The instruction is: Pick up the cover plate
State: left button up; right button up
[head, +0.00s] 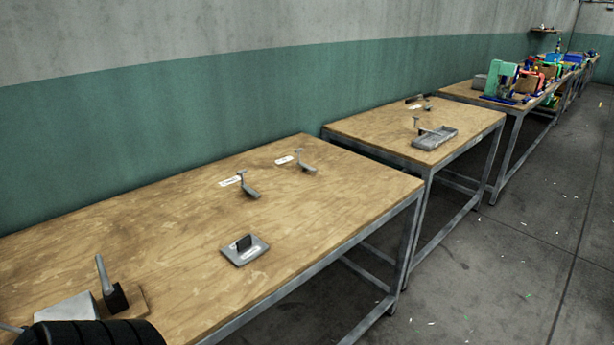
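Neither my left nor my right gripper shows in the head view.
Two small grey brackets (250,193) (307,168) stand behind the plate by white labels. A lever (103,274) and a pale block (66,308) are at bottom left. A second table (365,125) bears a grey tray (436,138). Floor (480,270) at right is open.

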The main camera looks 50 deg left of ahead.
aim_at(240, 252)
jog(key=i, duration=1.4)
jog(key=i+u, duration=0.45)
jog(key=i+l+u, duration=0.15)
jog(key=i+u, duration=0.35)
jog(key=i, duration=0.2)
jog(key=i+u, duration=0.15)
jog(key=u, duration=2.85)
